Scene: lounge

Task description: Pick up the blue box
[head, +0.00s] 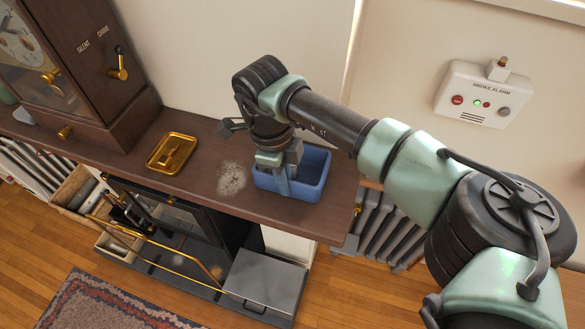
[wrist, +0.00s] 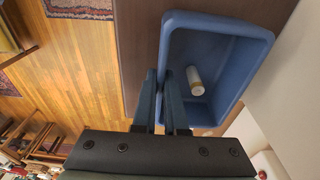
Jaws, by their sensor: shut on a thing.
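The blue box (head: 312,172) is an open-topped bin on the dark wooden shelf (head: 205,200), close to its front edge. It appears to rest on the shelf. My gripper (head: 278,180) points down at the box's left side. In the wrist view the blue box (wrist: 222,22) has one finger of my gripper (wrist: 162,88) inside and one outside its near side wall, and the gripper is shut on that wall. A small white and tan cylinder (wrist: 194,80) lies inside the box. My wrist hides part of the box in the head view.
A brass tray (head: 172,153) and a pale dusty patch (head: 233,178) lie left of the box. A wooden clock cabinet (head: 98,85) stands at the shelf's left. A smoke alarm (head: 478,95) is on the wall. A radiator (head: 385,225) and grey metal box (head: 264,281) are below.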

